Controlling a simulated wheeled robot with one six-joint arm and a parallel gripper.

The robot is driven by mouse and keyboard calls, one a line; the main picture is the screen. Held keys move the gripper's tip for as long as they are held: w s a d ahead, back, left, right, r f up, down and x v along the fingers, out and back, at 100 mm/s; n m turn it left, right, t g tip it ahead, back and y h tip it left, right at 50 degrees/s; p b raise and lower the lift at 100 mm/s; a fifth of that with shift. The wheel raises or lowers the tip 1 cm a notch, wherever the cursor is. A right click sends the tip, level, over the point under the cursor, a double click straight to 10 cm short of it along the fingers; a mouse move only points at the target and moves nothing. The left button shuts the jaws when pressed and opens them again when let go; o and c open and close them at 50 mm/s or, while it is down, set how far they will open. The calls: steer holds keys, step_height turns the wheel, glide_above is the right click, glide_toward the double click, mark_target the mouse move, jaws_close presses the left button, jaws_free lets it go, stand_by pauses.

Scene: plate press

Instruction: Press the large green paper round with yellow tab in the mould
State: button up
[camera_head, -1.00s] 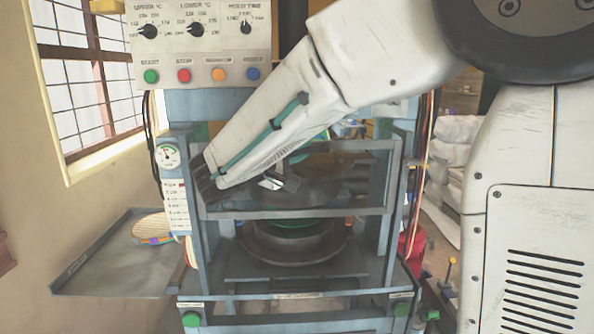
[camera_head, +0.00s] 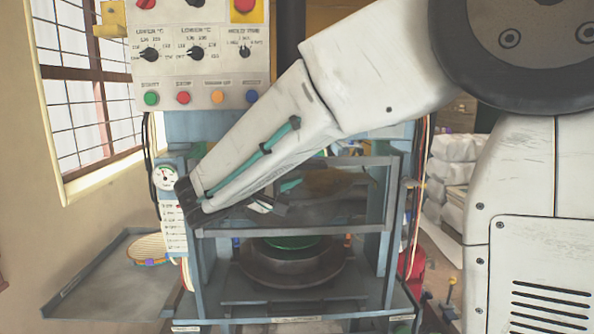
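A green round (camera_head: 290,242) shows in the round metal mould (camera_head: 292,268) in the lower part of the press, behind the clear guard's lower bar. Only a strip of it shows, and I see no yellow tab on it. The guard (camera_head: 300,228) spans the press front, with its lower bar above the mould. My arm reaches down and left across the guard. My gripper (camera_head: 187,203) is a dark shape at the guard's left edge, beside the gauge. Its fingers are not clear, so its opening and any hold are hidden.
A control panel (camera_head: 200,72) with dials and coloured buttons, including a green one (camera_head: 151,98), is above. A side tray (camera_head: 95,290) at left holds a tan round with a purple tab (camera_head: 148,248). A window is at left; white sacks stand at right.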

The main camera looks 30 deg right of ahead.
steer(key=v, duration=0.5)
steer(key=shift+s+a, duration=0.15)
steer(key=shift+a, duration=0.2)
steer(key=s+d+f+n+g+y, duration=0.1)
steer(key=s+d+f+g+y, duration=0.15)
steer(key=s+f, duration=0.35)
steer(key=s+d+f+g+y, duration=0.2)
steer(key=s+f+g+y, duration=0.15)
steer(key=s+f, duration=0.2)
steer(key=s+f+m+y, duration=0.2)
steer(key=s+m+y, duration=0.3)
steer(key=s+y, duration=0.5)
steer(key=s, duration=0.6)
steer(key=shift+f+t+y, duration=0.2)
steer(key=shift+t+y, duration=0.1)
